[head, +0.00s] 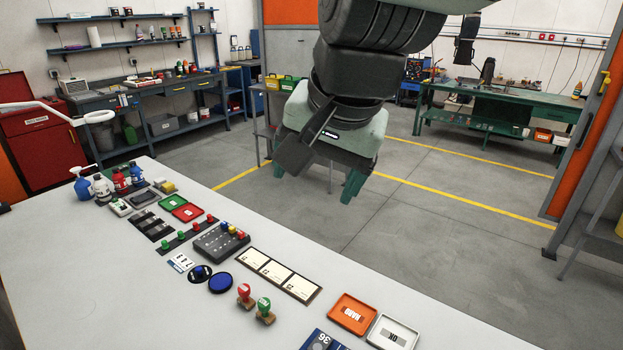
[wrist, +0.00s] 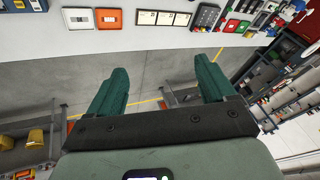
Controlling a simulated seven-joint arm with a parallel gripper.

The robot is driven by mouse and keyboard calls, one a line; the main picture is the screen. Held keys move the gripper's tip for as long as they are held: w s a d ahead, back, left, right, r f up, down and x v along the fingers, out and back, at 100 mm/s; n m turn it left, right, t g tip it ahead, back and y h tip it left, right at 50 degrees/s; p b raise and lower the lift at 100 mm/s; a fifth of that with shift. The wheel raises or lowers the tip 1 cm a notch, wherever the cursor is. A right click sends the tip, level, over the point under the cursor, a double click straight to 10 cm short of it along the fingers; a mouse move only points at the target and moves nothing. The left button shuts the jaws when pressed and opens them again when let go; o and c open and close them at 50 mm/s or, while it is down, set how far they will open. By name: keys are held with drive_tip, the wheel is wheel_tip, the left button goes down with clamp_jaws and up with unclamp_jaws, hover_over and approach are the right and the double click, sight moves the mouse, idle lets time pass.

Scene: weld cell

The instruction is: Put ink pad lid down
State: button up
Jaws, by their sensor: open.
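Two round items lie side by side on the white table in the head view. One is a dark disc (head: 200,273) with a small blue shape on its top. The other is a flat, plain blue disc (head: 220,282) with a dark rim, just right of it. I cannot tell for sure which is the ink pad and which its lid. My gripper (head: 316,186) is high beyond the table's far edge, its green fingers spread and nothing between them. The wrist view shows the same open, empty fingers (wrist: 163,66).
Red and green stamps (head: 245,293) stand just right of the discs. A card strip (head: 280,274) lies behind them, with an orange tray (head: 352,313) and a white tray (head: 393,333) farther right. Bottles (head: 103,187) stand far left. The table's near middle (head: 120,285) is bare.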

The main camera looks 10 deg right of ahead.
drive_tip(key=s+d+f+n+h, duration=0.1)
drive_tip(key=s+d+n, duration=0.3)
drive_tip(key=s, duration=0.6)
drive_tip(key=shift+d+n+h, duration=0.2)
drive_tip(key=shift+n+h, duration=0.1)
drive_tip(key=shift+n, duration=0.3)
